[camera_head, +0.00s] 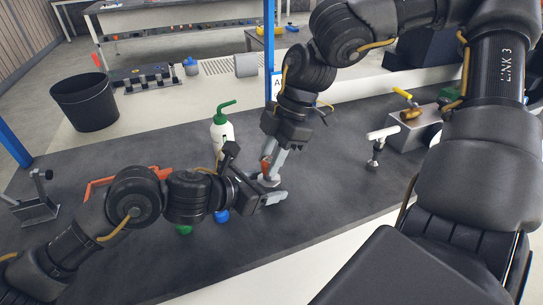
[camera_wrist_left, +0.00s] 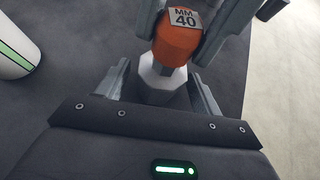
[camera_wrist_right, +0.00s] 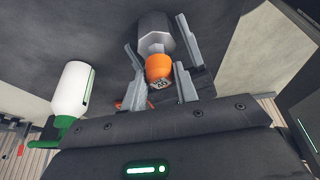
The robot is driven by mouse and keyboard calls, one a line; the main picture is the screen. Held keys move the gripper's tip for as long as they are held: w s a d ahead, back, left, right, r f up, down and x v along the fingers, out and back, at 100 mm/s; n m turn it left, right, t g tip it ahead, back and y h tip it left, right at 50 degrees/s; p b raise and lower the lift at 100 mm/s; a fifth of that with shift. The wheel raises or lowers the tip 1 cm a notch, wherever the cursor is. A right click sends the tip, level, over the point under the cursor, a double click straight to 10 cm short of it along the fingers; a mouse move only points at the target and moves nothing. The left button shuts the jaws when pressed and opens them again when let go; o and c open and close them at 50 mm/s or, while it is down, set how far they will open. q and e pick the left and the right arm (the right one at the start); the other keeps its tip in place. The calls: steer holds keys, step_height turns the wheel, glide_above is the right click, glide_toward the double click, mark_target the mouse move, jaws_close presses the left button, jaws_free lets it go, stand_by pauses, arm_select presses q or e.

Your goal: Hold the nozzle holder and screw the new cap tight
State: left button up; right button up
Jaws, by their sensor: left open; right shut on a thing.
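The orange cap (camera_wrist_left: 177,42), marked "MM 40", sits above the grey faceted nozzle holder (camera_wrist_left: 160,80); the two look in contact, though I cannot tell how far the cap is threaded. My right gripper (camera_wrist_right: 160,80) comes from above and is shut on the cap. In the head view the cap (camera_head: 265,163) shows as a small orange patch beneath it. My left gripper (camera_wrist_left: 160,92) is open, with one finger on each side of the holder and gaps visible. The holder (camera_wrist_right: 154,32) also shows in the right wrist view. Its lower end is partly hidden by the left gripper.
A white bottle with a green spout (camera_head: 222,132) stands close behind the grippers. A green piece (camera_head: 184,229) and a blue piece (camera_head: 221,215) lie below my left arm. A T-handled tool (camera_head: 380,138) and a valve box (camera_head: 415,130) stand at right. The front right mat is clear.

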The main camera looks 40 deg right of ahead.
arm_select(q)
steer(key=shift+d+f, duration=0.1)
steer(key=shift+d, duration=0.05)
steer(key=c, duration=0.6)
steer(key=o, duration=0.6)
steer(key=shift+c, duration=0.5)
steer(key=c, duration=0.5)
stand_by(0.5)
